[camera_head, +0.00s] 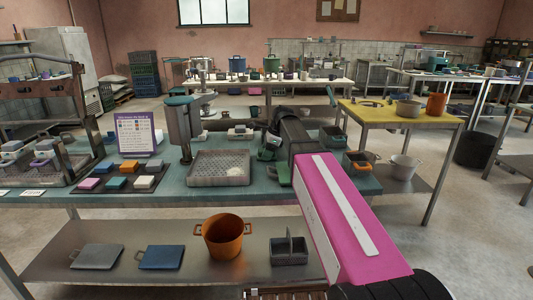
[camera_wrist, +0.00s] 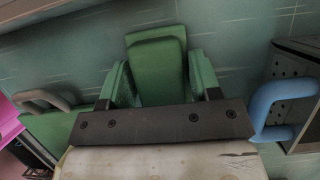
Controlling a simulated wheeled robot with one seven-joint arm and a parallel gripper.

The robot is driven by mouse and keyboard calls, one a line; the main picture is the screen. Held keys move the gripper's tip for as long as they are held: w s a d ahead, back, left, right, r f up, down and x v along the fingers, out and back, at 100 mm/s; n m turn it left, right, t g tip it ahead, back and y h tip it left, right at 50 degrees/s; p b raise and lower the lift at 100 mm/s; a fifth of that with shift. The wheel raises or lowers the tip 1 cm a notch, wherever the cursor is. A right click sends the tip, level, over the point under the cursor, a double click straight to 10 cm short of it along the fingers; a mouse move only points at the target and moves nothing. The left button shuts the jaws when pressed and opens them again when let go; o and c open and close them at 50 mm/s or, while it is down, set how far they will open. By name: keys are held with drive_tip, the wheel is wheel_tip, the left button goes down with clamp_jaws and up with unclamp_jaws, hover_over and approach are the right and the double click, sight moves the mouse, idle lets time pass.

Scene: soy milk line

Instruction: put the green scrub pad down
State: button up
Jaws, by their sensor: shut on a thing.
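The green scrub pad (camera_wrist: 157,68) is held between the two fingers of my gripper (camera_wrist: 160,88) in the wrist view. The gripper is shut on it, and the dark gripper bar hides its near end. The teal tabletop (camera_wrist: 225,40) lies beyond the pad; I cannot tell whether the pad touches it. In the head view my gripper (camera_head: 268,150) is over the teal table (camera_head: 185,180), right of the grey mesh-bottomed tray (camera_head: 220,182). The pad is hard to tell apart from the gripper there.
A dark tray (camera_head: 112,184) of coloured blocks and a purple-edged sign (camera_head: 136,136) stand at the left. The wrist view shows a blue handle (camera_wrist: 262,106) at right and a grey handle (camera_wrist: 40,99) at left, near the gripper.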

drive_tip(key=o, duration=0.9)
drive_tip(key=v, duration=1.2)
drive_tip(key=shift+r, duration=0.1)
